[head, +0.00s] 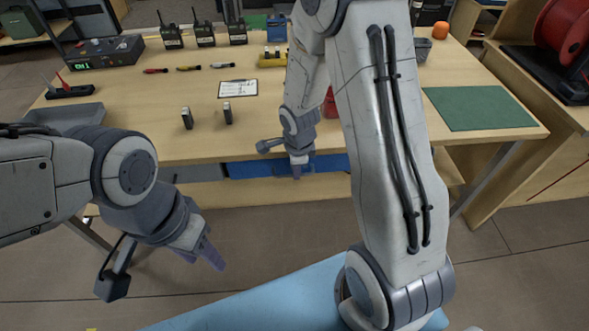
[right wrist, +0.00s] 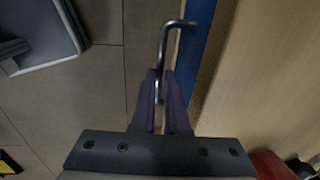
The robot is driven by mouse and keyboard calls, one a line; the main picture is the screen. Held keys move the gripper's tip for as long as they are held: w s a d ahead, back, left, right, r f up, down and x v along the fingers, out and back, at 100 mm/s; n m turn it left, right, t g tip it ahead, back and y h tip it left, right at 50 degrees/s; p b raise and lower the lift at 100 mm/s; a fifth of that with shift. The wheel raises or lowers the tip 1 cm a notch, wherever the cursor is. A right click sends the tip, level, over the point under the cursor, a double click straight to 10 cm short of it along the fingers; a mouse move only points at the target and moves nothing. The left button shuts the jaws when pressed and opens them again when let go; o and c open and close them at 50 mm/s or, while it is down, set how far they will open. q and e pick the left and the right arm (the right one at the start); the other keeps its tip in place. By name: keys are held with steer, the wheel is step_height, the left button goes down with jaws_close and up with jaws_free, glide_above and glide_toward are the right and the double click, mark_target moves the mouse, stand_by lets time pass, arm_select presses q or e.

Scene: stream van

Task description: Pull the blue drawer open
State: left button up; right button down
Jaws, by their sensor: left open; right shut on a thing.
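The blue drawer (head: 250,169) is under the front edge of the wooden table, and its front shows as a narrow blue strip in the right wrist view (right wrist: 202,50). Its metal bar handle (right wrist: 165,45) stands out from that front. My right gripper (head: 297,172) is at the drawer front, and in the right wrist view its fingers (right wrist: 160,100) are closed around the handle. The drawer looks close to the table edge; any gap is hard to tell. My left gripper (head: 212,258) is open and empty over the floor, left of the drawer.
A grey drawer front (head: 195,173) is left of the blue one. The tabletop holds radios (head: 205,35), a clipboard (head: 238,88), a grey tray (head: 65,115) and a green mat (head: 478,108). The floor before the drawer is free.

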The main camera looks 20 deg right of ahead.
steer(key=shift+w+r, duration=0.15)
steer(key=shift+w, duration=0.1)
stand_by(0.6)
